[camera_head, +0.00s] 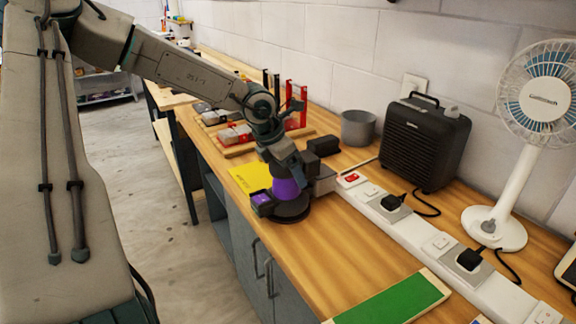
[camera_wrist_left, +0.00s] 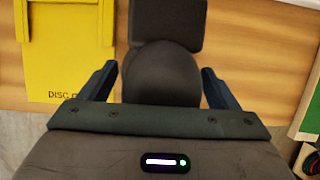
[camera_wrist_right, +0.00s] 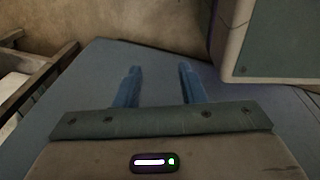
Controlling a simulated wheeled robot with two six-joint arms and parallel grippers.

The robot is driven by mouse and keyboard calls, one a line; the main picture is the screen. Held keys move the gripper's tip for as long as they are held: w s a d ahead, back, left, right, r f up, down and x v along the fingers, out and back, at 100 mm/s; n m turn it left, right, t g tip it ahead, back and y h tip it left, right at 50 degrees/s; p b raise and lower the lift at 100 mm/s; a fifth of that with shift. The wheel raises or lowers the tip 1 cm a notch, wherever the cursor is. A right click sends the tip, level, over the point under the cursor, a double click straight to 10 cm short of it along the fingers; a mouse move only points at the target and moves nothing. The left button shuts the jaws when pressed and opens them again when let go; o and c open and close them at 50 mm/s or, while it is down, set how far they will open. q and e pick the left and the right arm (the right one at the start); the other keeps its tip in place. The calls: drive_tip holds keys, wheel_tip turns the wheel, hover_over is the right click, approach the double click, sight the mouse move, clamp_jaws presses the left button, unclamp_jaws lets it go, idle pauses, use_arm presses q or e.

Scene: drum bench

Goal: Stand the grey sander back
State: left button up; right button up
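A sander (camera_head: 287,190) with a purple body and a dark round base stands on the wooden bench. From above, in the left wrist view, it shows as a dark grey dome (camera_wrist_left: 161,78) with a boxy part (camera_wrist_left: 168,22) reaching toward the wall. My left gripper (camera_head: 277,172) is low over the sander, its fingers on either side of the dome. I cannot tell whether they press on it or leave small gaps. My right gripper (camera_wrist_right: 160,85) is outside the head view; its fingers are apart with nothing between them.
A yellow board (camera_wrist_left: 70,50) with printed lettering lies beside the sander. A white power strip (camera_head: 405,215), a black heater (camera_head: 425,140), a white fan (camera_head: 515,150), a grey pot (camera_head: 358,127) and a dark block (camera_head: 323,146) stand nearby.

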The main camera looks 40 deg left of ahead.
use_arm(q)
drive_tip(key=shift+d+r, duration=0.15)
drive_tip(key=shift+r, duration=0.3)
drive_tip(key=shift+r+p, duration=0.1)
drive_tip(key=shift+p, duration=0.25)
drive_tip(key=shift+r, duration=0.15)
drive_tip(key=shift+w+r+p, duration=0.1)
drive_tip(key=shift+r+p, duration=0.3)
drive_tip(key=shift+p, duration=0.55)
drive_tip(key=p+v, duration=0.1)
drive_tip(key=v, duration=0.4)
drive_tip(key=shift+r, duration=0.2)
drive_tip(key=p+v, duration=0.1)
drive_tip(key=v, duration=0.4)
drive_tip(key=shift+p, duration=0.35)
drive_tip(key=shift+s+a+r, duration=0.2)
drive_tip(key=shift+s+r, duration=0.3)
drive_tip(key=shift+r, duration=0.1)
use_arm(e)
drive_tip(key=s+f, duration=0.4)
drive_tip(key=s, duration=0.5)
drive_tip(key=shift+s+d+f, duration=0.2)
drive_tip(key=shift+s+d, duration=0.15)
drive_tip(key=shift+d, duration=0.1)
